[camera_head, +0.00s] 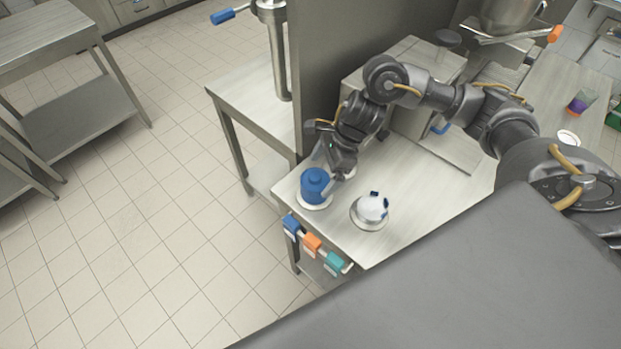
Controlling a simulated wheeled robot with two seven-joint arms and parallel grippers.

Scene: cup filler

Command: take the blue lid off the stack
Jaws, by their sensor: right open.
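A blue stack of lids with a small knob on top (315,185) stands on a round white base (317,206) near the left front corner of the steel table. Single lids in it are too small to tell apart. My right gripper (335,176) is open, just behind and to the right of the blue stack, and its fingers point down toward it. I cannot tell whether a finger touches the stack. My left gripper is not in view.
A white rounded object with blue parts (372,207) sits on a round plate to the right of the stack. Blue, orange (312,242) and teal pieces line the table's front edge. A grey panel (340,75) rises behind. A purple cup (580,102) stands far right. The table (430,205) is clear at centre right.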

